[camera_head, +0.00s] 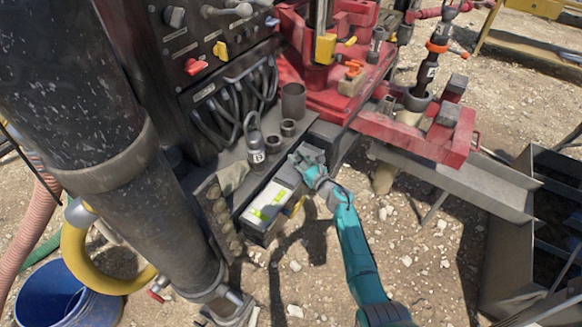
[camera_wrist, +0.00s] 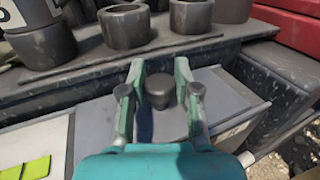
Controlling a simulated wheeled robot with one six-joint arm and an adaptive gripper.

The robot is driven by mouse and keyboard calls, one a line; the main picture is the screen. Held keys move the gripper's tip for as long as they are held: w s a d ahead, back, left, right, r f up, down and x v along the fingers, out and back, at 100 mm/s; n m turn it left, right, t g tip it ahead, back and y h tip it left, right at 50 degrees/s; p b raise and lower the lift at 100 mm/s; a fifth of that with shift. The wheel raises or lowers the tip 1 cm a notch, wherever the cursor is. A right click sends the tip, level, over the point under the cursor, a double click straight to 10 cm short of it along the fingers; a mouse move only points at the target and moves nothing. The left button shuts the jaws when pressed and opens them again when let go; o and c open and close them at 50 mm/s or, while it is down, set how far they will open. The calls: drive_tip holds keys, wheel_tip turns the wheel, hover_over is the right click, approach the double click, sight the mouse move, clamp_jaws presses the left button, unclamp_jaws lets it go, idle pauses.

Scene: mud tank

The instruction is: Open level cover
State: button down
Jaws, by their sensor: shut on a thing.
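The level cover appears to be a grey plate (camera_wrist: 158,124) with a dark round knob (camera_wrist: 160,84) on top. My gripper (camera_wrist: 159,92) has its two teal fingers closed around the knob, one on each side. In the head view my gripper (camera_head: 308,162) is at the right end of a long grey box (camera_head: 252,225). To the left of the plate, a pale surface with yellow-green strips (camera_head: 263,214) is exposed. The strips also show at the lower left of the wrist view (camera_wrist: 38,168). The plate's underside and its join with the box are hidden.
Several dark metal cups (camera_wrist: 127,26) stand on the ledge behind the box. A thick black column (camera_head: 150,200) stands left, red machinery (camera_head: 440,130) right. Gravel ground is open in front.

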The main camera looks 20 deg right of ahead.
drive_tip(key=shift+w+d, duration=0.1)
drive_tip(key=shift+w, duration=0.05)
drive_tip(key=c, duration=0.8)
unclamp_jaws()
drive_tip(key=v, duration=1.2)
